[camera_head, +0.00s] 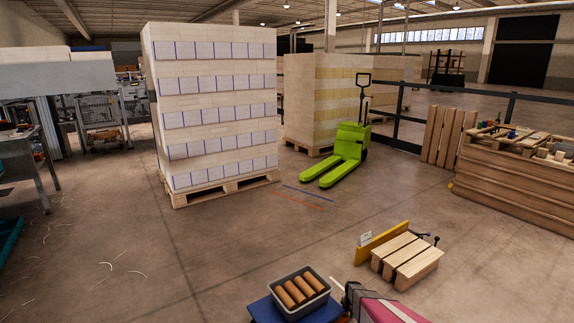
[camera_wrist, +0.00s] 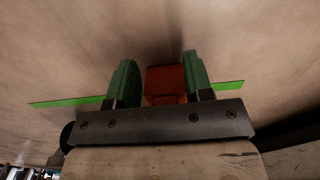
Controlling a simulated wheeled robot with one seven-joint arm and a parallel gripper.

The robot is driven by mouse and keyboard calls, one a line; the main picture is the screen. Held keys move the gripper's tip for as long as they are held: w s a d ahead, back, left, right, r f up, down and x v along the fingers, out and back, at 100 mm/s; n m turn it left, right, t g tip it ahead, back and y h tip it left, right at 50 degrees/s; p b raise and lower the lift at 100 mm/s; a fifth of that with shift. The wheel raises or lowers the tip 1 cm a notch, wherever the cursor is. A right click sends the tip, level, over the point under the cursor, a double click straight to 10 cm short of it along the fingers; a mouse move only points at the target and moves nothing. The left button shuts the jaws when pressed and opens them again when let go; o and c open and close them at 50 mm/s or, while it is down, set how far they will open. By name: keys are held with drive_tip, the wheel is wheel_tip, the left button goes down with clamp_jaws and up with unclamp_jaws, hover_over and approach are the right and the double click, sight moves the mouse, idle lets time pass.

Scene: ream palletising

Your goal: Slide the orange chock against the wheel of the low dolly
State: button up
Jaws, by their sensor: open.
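In the wrist view the orange chock (camera_wrist: 166,80) is between the two green fingers of my gripper (camera_wrist: 160,78). The gripper is open, with a narrow dark gap on the chock's left side; whether the right finger touches it is hard to tell. A dark bolted bar (camera_wrist: 160,125) crosses in front of the chock's lower part. Below the bar is a pale, scuffed, wood-like surface (camera_wrist: 165,162). A black round shape (camera_wrist: 67,137) shows at its left; I cannot tell whether it is the dolly's wheel. In the head view neither chock nor gripper can be made out.
A grey bin of brown rolls (camera_head: 318,295) stands on a blue base (camera_head: 264,310) at the bottom. A slatted wooden stack (camera_head: 405,262) with a yellow board (camera_head: 380,242) is right of it. A green pallet truck (camera_head: 345,155) and a loaded pallet (camera_head: 215,190) stand farther back. Left-centre floor is mostly clear.

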sight(345, 316)
drive_tip(key=shift+f, duration=0.85)
drive_tip(key=shift+s+a, duration=0.4)
drive_tip(key=shift+a, duration=0.3)
drive_tip(key=shift+s+a, duration=0.4)
drive_tip(key=shift+a, duration=0.25)
drive_tip(key=shift+w, duration=0.1)
drive_tip(key=shift+w+d+f, duration=0.15)
drive_tip(key=shift+w+d, duration=0.2)
drive_tip(key=shift+d, duration=0.2)
drive_tip(key=shift+s+r, duration=0.2)
drive_tip(key=shift+r, duration=1.7)
drive_tip(key=r, duration=0.1)
drive_tip(key=d+r, duration=0.1)
drive_tip(key=r, duration=0.1)
drive_tip(key=w+r, duration=0.1)
drive_tip(key=shift+d+r, duration=0.15)
drive_tip(key=shift+d, duration=0.15)
